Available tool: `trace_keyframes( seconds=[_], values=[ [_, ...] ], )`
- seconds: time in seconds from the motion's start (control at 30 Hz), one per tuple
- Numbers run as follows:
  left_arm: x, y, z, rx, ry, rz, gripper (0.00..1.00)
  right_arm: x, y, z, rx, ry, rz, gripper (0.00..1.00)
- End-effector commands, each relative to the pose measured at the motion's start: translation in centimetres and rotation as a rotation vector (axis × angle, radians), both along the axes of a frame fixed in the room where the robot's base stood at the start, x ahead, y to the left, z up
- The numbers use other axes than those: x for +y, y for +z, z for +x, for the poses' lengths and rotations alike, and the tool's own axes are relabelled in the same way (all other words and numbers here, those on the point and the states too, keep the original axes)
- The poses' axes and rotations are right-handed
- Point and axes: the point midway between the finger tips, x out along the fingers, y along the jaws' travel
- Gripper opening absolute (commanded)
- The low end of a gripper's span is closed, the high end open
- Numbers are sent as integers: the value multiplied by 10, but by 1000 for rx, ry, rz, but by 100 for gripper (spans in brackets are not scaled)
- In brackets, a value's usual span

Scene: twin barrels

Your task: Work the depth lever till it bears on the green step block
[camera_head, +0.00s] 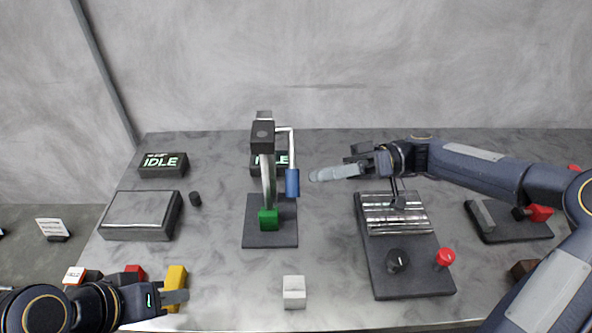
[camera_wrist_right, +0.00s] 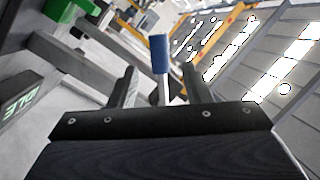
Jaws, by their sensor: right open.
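The depth lever is a pale bent rod with a blue grip (camera_head: 292,183), hanging at the right side of a dark upright press head (camera_head: 263,138). The green step block (camera_head: 268,219) sits on the press's dark base plate (camera_head: 285,236), below the head. My right gripper (camera_head: 318,175) is right of the blue grip, pointing at it, open and apart from it. In the right wrist view the blue grip (camera_wrist_right: 160,54) shows between and beyond the two open fingers. My left gripper (camera_head: 182,296) is low at the left, by a yellow block (camera_head: 176,284); its jaw state is unclear.
A pale cube (camera_head: 294,292) stands at the front centre. A ribbed metal fixture (camera_head: 398,215) with a black knob (camera_head: 397,261) and red knob (camera_head: 445,258) is on the right. A grey-topped box (camera_head: 141,216) and an IDLE display (camera_head: 163,164) are on the left.

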Motion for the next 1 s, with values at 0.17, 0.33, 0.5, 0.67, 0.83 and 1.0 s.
trace_keyframes(
  seconds=[0.17,0.33,0.5,0.67,0.83,1.0],
  values=[
    [0,3,0,0,0,0,36,29,1,-9,-1,5,-2,44],
    [0,5,0,0,0,0,36,52,0,-16,-1,3,-3,44],
    [0,6,0,0,0,0,36,64,0,-19,-2,1,-4,44],
    [0,6,0,0,0,0,36,65,-1,-19,-3,0,-5,44],
    [0,6,0,0,0,0,36,65,-1,-19,-3,0,-5,36],
    [0,6,0,0,0,0,36,65,-1,-19,-3,0,-5,14]
  ],
)
